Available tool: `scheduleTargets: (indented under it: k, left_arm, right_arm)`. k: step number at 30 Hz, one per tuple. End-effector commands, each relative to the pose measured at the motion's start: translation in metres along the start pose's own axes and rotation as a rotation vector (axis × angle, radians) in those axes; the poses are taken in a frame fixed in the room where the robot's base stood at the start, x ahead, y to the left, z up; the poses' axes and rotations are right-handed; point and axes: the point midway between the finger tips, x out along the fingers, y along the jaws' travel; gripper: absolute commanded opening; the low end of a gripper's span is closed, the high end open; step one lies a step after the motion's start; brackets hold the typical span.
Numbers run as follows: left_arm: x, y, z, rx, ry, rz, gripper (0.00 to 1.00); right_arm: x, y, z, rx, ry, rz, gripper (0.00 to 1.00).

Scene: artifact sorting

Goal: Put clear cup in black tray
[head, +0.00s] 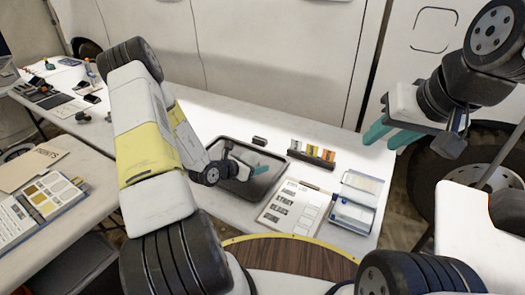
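The black tray (273,182) lies on the white table in the middle of the head view. My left gripper (258,168) reaches down over the tray from the left. Its arm and wrist hide part of the tray, and its small teal fingertips do not show clearly whether they hold anything. I cannot make out a clear cup; it may be hidden by my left arm or gripper. My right gripper (390,137) is raised at the right, its two teal fingers apart and nothing visible between them.
A clipboard with a printed sheet (293,209) and a clear case with blue edges (355,203) lie right of the tray. A row of coloured cards (311,154) and a small dark block (259,141) sit behind. A side table (85,187) is at left.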

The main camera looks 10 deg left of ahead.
Motion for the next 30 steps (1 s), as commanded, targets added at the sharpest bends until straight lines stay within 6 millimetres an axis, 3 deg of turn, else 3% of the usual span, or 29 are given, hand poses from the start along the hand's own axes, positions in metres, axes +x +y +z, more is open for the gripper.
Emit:
scheduleTargets:
  k: [3, 12, 18, 30]
  left_arm:
    - [0.019, 0.017, 0.006, 0.001, -0.002, 0.0, 0.22]
    - [0.041, 0.034, 0.009, -0.002, 0.002, -0.001, 0.22]
    - [0.053, 0.033, -0.016, -0.003, 0.0, -0.002, 0.22]
    - [0.055, 0.033, -0.021, -0.001, 0.0, -0.001, 0.22]
  right_arm:
    - [0.0, 0.0, 0.0, 0.0, 0.0, 0.0, 0.36]
    - [0.0, 0.0, 0.0, 0.0, 0.0, 0.0, 0.36]
    - [0.0, 0.0, 0.0, 0.0, 0.0, 0.0, 0.36]
    - [0.0, 0.0, 0.0, 0.0, 0.0, 0.0, 0.36]
